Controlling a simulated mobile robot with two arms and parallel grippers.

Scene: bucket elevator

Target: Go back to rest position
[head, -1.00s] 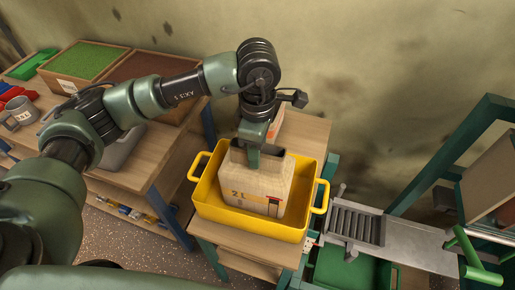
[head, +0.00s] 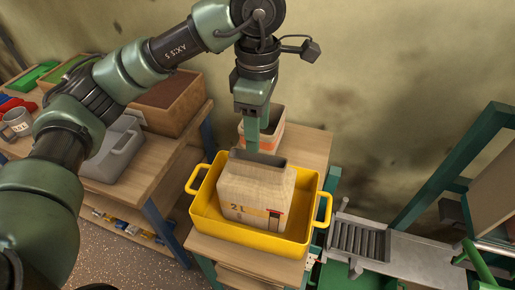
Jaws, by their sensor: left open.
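My left gripper (head: 256,140) is open and points down, above and just behind the opening of a beige jug-like container (head: 255,198) marked "2 L". Part of a finger overlaps the container's far rim in the picture, and I cannot tell whether they touch. The container stands upright in a yellow tray (head: 288,246) with two side handles. The tray rests on a small wooden table (head: 215,250). My right gripper is not in view.
A white and orange container (head: 270,135) stands behind the tray. A workbench at left holds a grey bin (head: 112,155), a mug (head: 17,123) and a brown-filled box (head: 165,100). A metal roller chute (head: 358,240) and green frame (head: 455,165) stand at right.

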